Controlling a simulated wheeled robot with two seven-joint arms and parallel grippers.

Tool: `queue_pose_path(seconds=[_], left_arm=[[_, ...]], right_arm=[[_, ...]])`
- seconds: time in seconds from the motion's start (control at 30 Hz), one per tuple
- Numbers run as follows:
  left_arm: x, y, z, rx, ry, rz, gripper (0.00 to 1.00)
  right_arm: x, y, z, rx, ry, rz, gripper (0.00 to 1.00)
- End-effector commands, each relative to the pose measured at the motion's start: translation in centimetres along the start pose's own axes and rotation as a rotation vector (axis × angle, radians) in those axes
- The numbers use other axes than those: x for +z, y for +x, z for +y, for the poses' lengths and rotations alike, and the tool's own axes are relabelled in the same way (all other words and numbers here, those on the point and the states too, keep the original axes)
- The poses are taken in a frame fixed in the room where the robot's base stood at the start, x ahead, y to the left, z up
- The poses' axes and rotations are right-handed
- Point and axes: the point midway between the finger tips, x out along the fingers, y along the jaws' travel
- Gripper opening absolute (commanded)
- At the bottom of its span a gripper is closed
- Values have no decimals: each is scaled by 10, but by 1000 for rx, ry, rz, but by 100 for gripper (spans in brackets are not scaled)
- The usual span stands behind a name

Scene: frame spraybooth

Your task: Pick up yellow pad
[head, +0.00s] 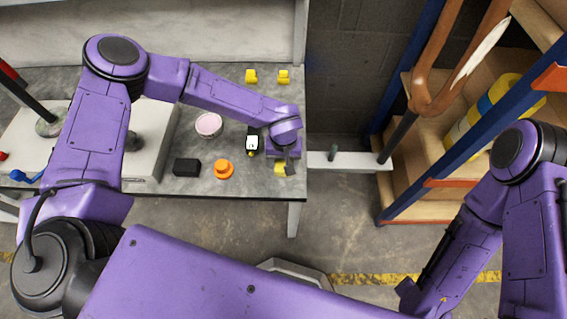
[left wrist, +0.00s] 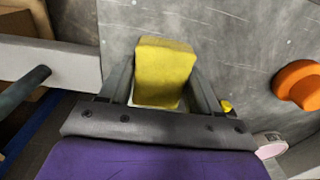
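A yellow pad (left wrist: 163,70) sits between the two fingers of my left gripper (left wrist: 162,75) in the left wrist view. The fingers stand on either side of it, and their tips look close to its sides. A narrow gap shows by the right finger, but contact at the tips cannot be made out. In the head view, my left gripper (head: 283,164) is over the front right corner of the grey bench (head: 230,187). The yellow pad (head: 280,169) shows partly under it. My right arm is at the right edge, its gripper out of view.
An orange knob-like piece (head: 224,169), a black block (head: 187,168), a pink-topped round container (head: 208,125) and a white-and-black item (head: 252,143) lie left of my gripper. Two yellow pieces (head: 251,76) (head: 284,76) are farther back. A shelf rack (head: 400,190) stands right of the bench.

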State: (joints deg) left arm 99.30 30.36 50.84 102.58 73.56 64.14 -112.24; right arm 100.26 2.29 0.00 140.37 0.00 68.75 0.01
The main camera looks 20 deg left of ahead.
Motion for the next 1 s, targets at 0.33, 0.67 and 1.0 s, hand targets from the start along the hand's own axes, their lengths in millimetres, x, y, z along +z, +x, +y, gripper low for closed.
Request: queue_pose_path(seconds=[0.33, 0.67, 1.0], left_arm=[[0, -1, 0, 0, 0, 0, 33], [6, -50, -11, 2, -1, 2, 33], [57, -118, -85, 3, -2, 1, 33]], right_arm=[[0, 0, 0, 0, 0, 0, 54], [-3, -8, 1, 0, 0, 0, 54], [-9, -23, 2, 0, 0, 0, 54]])
